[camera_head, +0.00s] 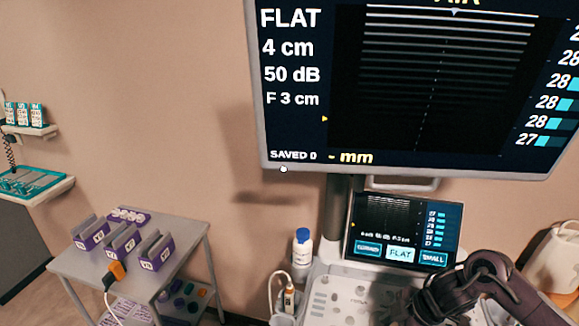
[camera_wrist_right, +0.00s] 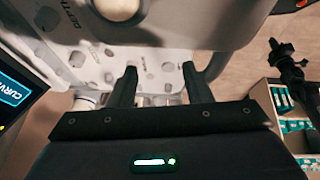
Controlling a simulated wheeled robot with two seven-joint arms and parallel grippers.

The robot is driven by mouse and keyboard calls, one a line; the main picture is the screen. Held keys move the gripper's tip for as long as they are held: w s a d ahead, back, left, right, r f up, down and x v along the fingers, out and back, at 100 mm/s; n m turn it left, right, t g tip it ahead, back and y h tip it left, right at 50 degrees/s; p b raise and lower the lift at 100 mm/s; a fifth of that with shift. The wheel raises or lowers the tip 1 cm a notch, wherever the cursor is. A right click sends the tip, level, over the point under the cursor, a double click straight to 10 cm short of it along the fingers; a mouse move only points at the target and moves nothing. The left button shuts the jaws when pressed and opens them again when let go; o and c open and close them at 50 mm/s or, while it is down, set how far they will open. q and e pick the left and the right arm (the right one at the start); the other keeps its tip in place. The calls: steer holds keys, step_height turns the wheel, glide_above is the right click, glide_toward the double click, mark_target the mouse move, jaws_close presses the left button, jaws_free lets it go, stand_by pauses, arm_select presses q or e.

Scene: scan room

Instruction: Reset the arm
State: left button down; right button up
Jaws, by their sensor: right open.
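My right gripper (camera_wrist_right: 158,82) shows in the right wrist view with its two dark fingers apart and nothing between them. My left gripper is not in the head view.
A large monitor (camera_head: 300,128) hangs above a small touch screen (camera_head: 400,232). A white bottle with a blue cap (camera_head: 302,250) stands by the console. A grey cart (camera_head: 75,268) at left holds purple blocks (camera_head: 122,240). A wall shelf (camera_head: 35,180) is at far left.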

steer(key=shift+t+y, duration=0.3)
steer(key=shift+t, duration=0.6)
steer(key=a, duration=0.4)
steer(key=a+f, duration=0.1)
steer(key=a, duration=0.2)
steer(key=shift+s+a, duration=0.1)
steer(key=s+a+r+m+t, duration=0.2)
steer(key=a+t, duration=0.1)
steer(key=a, duration=0.3)
steer(key=s+d+m+g+h, duration=0.2)
steer(key=s+d+m+h, duration=0.1)
steer(key=s+d+m, duration=0.4)
steer(key=s+d+m+g+h, duration=0.1)
steer(key=s+d+m+h, duration=0.15)
steer(key=s+m, duration=0.4)
steer(key=s+f+n+g, duration=0.2)
steer(key=s+f, duration=0.1)
steer(key=f, duration=2.5)
steer(key=s+d+f, duration=0.2)
steer(key=s+f, duration=0.8)
steer(key=s+d+f+g+b, duration=0.1)
steer(key=s+d+f, duration=0.1)
steer(key=s+f, duration=0.8)
steer(key=shift+s+d+f, duration=0.2)
steer(key=shift+s+f, duration=0.05)
steer(key=shift+f, duration=0.15)
